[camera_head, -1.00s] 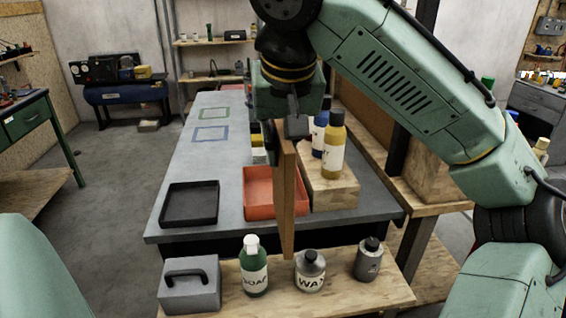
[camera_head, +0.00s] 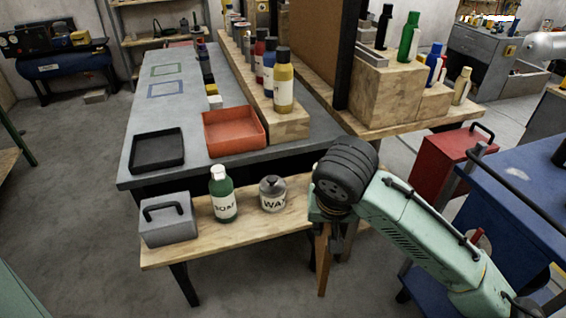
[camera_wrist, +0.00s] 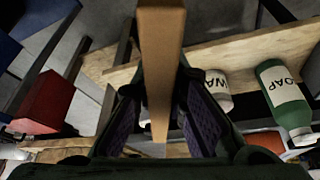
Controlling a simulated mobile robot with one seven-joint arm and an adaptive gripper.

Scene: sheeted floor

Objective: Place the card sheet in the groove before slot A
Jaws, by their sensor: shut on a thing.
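My gripper (camera_head: 327,232) is at the right end of the low wooden bench, pointing down. It is shut on a brown card sheet (camera_head: 322,265), seen nearly edge-on and hanging below the fingers. In the wrist view the sheet (camera_wrist: 160,70) stands between the two dark fingers of my gripper (camera_wrist: 160,118). I cannot make out a groove or a mark for slot A in either view.
The low bench (camera_head: 180,243) holds a grey box (camera_head: 167,222), a green soap bottle (camera_head: 222,197) and a wax bottle (camera_head: 272,195). Behind it, the grey table (camera_head: 150,118) holds a black tray (camera_head: 157,150) and a red tray (camera_head: 235,132). A red toolbox (camera_head: 445,165) and blue cart (camera_head: 510,220) stand right.

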